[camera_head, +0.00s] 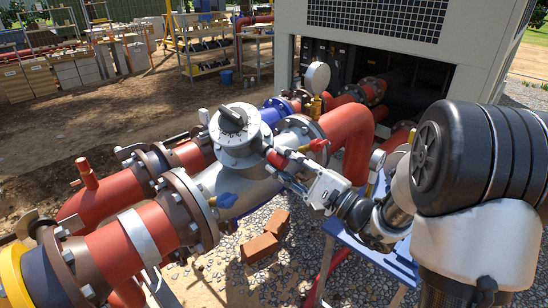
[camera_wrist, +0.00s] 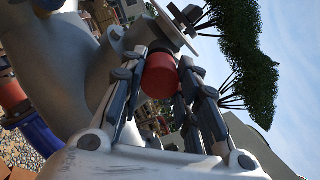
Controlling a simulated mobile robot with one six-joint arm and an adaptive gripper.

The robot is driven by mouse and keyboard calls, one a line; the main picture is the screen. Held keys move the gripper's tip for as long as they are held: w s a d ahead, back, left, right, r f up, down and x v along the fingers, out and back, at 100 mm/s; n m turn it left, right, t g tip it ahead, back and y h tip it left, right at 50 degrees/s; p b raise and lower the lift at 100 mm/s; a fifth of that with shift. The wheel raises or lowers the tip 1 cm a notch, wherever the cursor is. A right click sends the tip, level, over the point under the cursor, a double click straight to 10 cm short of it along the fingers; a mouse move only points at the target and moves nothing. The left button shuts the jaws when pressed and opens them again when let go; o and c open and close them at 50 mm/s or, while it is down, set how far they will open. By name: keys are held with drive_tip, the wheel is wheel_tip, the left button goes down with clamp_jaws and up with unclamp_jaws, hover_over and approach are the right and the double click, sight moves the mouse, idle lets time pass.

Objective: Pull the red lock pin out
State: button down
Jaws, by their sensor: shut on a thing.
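The red lock pin (camera_wrist: 160,76) shows as a short red cylinder between my fingers in the wrist view. Its red end (camera_head: 276,159) also shows in the head view, on the side of the grey valve body (camera_head: 238,180) below the round dial. My gripper (camera_head: 284,166) reaches in from the right in the head view. In the wrist view my gripper (camera_wrist: 162,78) has a finger on each side of the pin and is shut on it. A dark part shows behind the red end; how far the pin sits in the valve is hidden.
A black knob (camera_head: 234,119) tops the valve dial. A red-handled lever (camera_head: 318,145) stands just right of the gripper, and a blue tap (camera_head: 225,200) sits below left. Thick red pipes (camera_head: 348,135) curve behind. Bricks (camera_head: 262,246) lie on gravel below.

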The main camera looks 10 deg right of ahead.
drive_tip(key=shift+s+d, duration=0.2)
drive_tip(key=b+v, duration=0.2)
drive_tip(key=v, duration=0.4)
drive_tip(key=shift+b, duration=0.3)
idle(0.3)
drive_tip(key=shift+s, duration=0.1)
drive_tip(key=c, duration=1.8)
unclamp_jaws()
clamp_jaws()
drive_tip(key=shift+f, duration=0.1)
